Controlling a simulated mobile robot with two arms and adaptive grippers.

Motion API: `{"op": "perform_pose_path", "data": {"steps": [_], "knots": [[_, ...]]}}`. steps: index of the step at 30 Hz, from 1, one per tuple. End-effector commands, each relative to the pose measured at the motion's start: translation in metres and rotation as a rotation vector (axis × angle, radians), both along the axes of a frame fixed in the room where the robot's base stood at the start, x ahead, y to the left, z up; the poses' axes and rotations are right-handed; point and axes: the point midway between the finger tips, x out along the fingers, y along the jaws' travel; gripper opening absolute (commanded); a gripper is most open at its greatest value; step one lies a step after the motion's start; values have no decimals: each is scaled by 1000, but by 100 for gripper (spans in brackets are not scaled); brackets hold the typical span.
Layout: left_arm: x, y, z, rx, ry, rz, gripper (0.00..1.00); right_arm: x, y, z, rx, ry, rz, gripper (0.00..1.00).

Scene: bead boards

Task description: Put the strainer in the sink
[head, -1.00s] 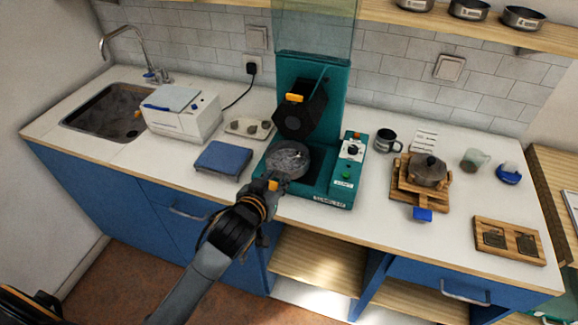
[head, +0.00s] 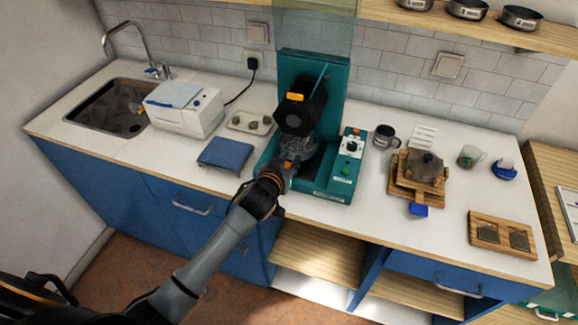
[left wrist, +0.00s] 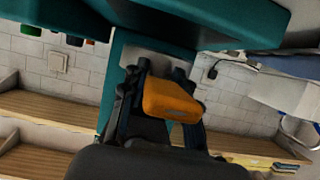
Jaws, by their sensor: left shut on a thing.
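A round grey mesh-like piece, which looks like the strainer (head: 299,146), is at the teal machine, just below its black head. My left gripper (head: 275,180) is in front of it, and its arm comes in from the lower left. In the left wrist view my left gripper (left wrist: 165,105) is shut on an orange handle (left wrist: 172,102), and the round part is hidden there. The sink (head: 95,122) is a dark basin set in the counter at the far left, well away from the gripper. My right gripper is not in view.
The teal machine (head: 335,100) with its black head (head: 301,113) stands close around the strainer. A wooden stand (head: 402,185) is to the right.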

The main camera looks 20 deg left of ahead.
Motion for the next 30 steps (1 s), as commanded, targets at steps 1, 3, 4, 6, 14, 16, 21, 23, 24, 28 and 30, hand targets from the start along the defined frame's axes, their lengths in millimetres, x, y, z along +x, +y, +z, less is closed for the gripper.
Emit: {"op": "perform_pose_path", "data": {"steps": [1, 3, 4, 6, 14, 16, 21, 23, 24, 28, 30], "knots": [[-1, 0, -8, 1, 5, -1, 0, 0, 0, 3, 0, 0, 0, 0], [-1, 0, -21, 2, 6, 1, 0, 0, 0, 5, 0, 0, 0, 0], [-1, 0, -25, 1, 6, -1, 0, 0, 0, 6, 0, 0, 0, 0], [1, -1, -24, 0, 3, -1, 0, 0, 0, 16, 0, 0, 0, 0], [3, -1, -30, -1, 1, -2, 0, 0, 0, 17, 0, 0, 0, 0], [3, -1, -30, 0, 1, -1, 0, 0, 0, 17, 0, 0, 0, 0], [3, -1, -35, -1, 1, -2, 0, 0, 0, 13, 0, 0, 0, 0], [3, -1, -34, 1, 3, -1, 42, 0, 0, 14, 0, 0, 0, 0], [3, -1, -34, 1, 3, -1, 50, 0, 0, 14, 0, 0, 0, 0], [3, -1, -34, 1, 3, -1, 53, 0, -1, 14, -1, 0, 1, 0], [3, -1, -34, 1, 3, -1, 53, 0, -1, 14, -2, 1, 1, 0]]}}
